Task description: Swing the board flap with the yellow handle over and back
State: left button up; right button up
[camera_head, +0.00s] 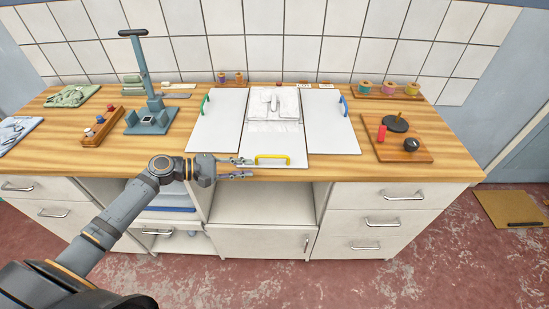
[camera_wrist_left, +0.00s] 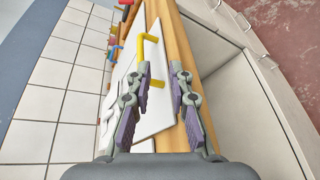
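The board (camera_head: 216,134) lies on the wooden counter as white panels side by side. The middle flap (camera_head: 260,141) carries a yellow handle (camera_head: 273,157) at its front edge. The yellow handle also shows in the left wrist view (camera_wrist_left: 147,52), beyond the fingertips. My left gripper (camera_head: 252,168) is open and empty at the counter's front edge, just left of the handle and apart from it. In the left wrist view its two fingers (camera_wrist_left: 160,75) stand spread. A green handle (camera_head: 205,104) sits on the left panel and a blue handle (camera_head: 344,105) on the right one. My right gripper is not in view.
A grey-blue press stand (camera_head: 150,118) and a wooden tray (camera_head: 101,127) with small balls are at left. A wooden board (camera_head: 402,142) with dark and red items is at right. Spools (camera_head: 389,88) stand along the tiled back wall. An open shelf lies below the counter.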

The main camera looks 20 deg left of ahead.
aim_at(270, 156)
pick_arm(q)
jog(key=shift+w+a+r+n, duration=0.4)
jog(key=shift+w+a+r, duration=0.15)
jog(key=shift+r, duration=0.25)
jog(key=shift+w+r+t, duration=0.15)
jog(key=shift+r+t, duration=0.15)
jog(key=shift+t, duration=0.1)
jog(key=p+x, duration=0.1)
jog(key=x, duration=0.8)
jog(key=shift+d, duration=0.2)
jog(key=shift+w+d+f+p, duration=0.15)
jog(key=shift+w+d+p, duration=0.2)
jog(key=shift+d, duration=0.1)
grip_shut()
